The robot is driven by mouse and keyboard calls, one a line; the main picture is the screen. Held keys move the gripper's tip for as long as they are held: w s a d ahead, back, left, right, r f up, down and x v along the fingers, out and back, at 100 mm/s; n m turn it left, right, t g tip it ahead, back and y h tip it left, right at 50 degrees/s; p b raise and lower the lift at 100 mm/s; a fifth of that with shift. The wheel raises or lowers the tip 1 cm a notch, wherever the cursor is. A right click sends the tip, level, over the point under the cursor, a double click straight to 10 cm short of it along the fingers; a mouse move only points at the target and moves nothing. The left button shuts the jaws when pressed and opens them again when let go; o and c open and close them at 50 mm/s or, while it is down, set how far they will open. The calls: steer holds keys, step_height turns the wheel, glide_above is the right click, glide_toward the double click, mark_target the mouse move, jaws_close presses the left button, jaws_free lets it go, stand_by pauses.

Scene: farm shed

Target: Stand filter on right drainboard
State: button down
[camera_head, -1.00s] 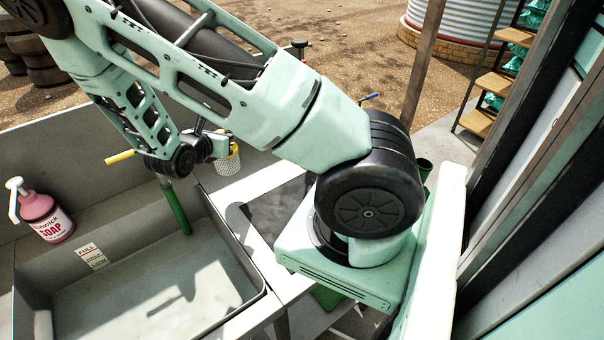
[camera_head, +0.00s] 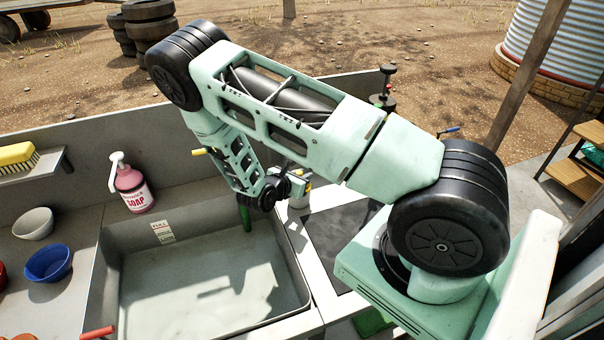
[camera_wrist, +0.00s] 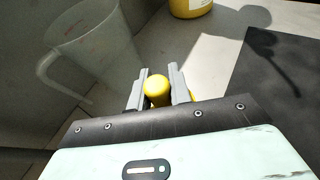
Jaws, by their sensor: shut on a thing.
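In the wrist view my gripper (camera_wrist: 157,90) is shut on a yellow, round-ended piece (camera_wrist: 157,84), which I take to be the filter. Its rest is hidden behind the fingers. In the head view my forearm covers the fingers near the sink's back right corner. The right drainboard (camera_head: 312,262) is the pale strip right of the sink, with a dark mat (camera_head: 340,235) on it. A yellow-and-white container (camera_head: 300,194) stands at its back; its base shows in the wrist view (camera_wrist: 190,8).
A clear jug with red marks (camera_wrist: 90,45) stands left in the wrist view. The sink (camera_head: 205,285) is left of the drainboard. A green upright tube (camera_head: 245,218) and a yellow bar (camera_head: 199,152) show near my wrist. A pink soap bottle (camera_head: 133,188) stands behind the sink.

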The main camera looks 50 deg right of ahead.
steer(key=shift+f, duration=0.2)
steer(key=c, duration=1.3)
jaws_free()
steer(key=shift+r, duration=0.15)
steer(key=shift+a+r, duration=0.1)
steer(key=shift+a, duration=0.1)
steer(key=s+a+r+m+y+b, duration=0.1)
steer(key=s+a+r+m+y, duration=0.3)
steer(key=s+a+r, duration=0.3)
steer(key=s+a+r+m+g+y+b, duration=0.1)
steer(key=s+a+r+m+y, duration=0.3)
steer(key=a, duration=1.3)
steer(key=s+a+r+m+g+y+b, duration=0.1)
steer(key=s+a+r+m+y, duration=0.3)
steer(key=s+a+r, duration=0.7)
steer(key=shift+s+a+r+y+b, duration=0.1)
steer(key=shift+s+a+y+b, duration=0.3)
steer(key=shift+s+y, duration=0.45)
